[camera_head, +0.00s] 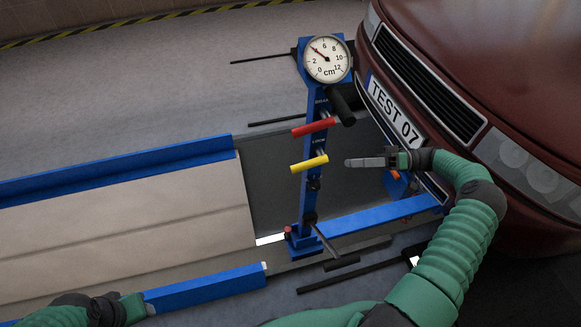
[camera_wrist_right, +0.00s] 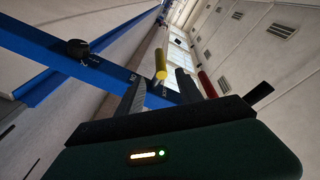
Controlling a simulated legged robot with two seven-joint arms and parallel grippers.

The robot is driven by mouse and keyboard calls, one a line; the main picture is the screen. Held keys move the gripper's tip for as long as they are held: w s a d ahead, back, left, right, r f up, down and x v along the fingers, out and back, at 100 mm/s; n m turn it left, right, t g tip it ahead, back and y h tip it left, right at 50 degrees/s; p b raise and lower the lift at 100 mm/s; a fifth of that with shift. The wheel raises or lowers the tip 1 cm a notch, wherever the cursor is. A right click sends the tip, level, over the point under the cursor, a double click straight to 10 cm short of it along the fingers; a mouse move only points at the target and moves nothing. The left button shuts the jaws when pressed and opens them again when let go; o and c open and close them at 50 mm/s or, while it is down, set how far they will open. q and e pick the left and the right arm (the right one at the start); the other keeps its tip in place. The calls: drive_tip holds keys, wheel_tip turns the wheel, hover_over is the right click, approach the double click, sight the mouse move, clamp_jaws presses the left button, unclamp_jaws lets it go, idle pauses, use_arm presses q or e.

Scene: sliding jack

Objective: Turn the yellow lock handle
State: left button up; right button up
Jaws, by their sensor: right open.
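The yellow lock handle (camera_head: 309,164) is a short bar sticking out from the blue upright post (camera_head: 313,190), below a red handle (camera_head: 313,127). My right gripper (camera_head: 349,163) is just to the right of the yellow handle in the head view, with a gap between them. In the right wrist view my right gripper (camera_wrist_right: 160,77) is open and empty. The yellow handle (camera_wrist_right: 161,64) shows between its two fingertips, beyond them. My left gripper (camera_head: 136,307) is at the lower left, far from the handle; its fingers cannot be made out.
A round gauge (camera_head: 326,59) tops the post, with a black lever (camera_head: 341,103) below it. A dark red car (camera_head: 500,70) stands close on the right, above my right arm. Blue rails (camera_head: 205,288) and a beige platform (camera_head: 120,215) fill the left.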

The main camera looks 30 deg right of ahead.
sight(306, 167)
drive_tip(key=b+x, duration=0.2)
drive_tip(key=x, duration=1.2)
drive_tip(key=shift+a, duration=0.45)
drive_tip(key=shift+w, duration=0.2)
drive_tip(key=shift+w+d+f, duration=0.15)
drive_tip(key=shift+d+f, duration=0.05)
drive_tip(key=shift+a+r, duration=0.1)
drive_tip(key=shift+a, duration=0.1)
drive_tip(key=shift+a+r, duration=0.1)
drive_tip(key=shift+a, duration=0.25)
drive_tip(key=c, duration=0.5)
drive_tip(key=shift+d, duration=0.1)
clamp_jaws()
use_arm(q)
drive_tip(key=shift+d+f, duration=0.45)
drive_tip(key=shift+f, duration=0.4)
use_arm(e)
drive_tip(key=shift+d, duration=0.1)
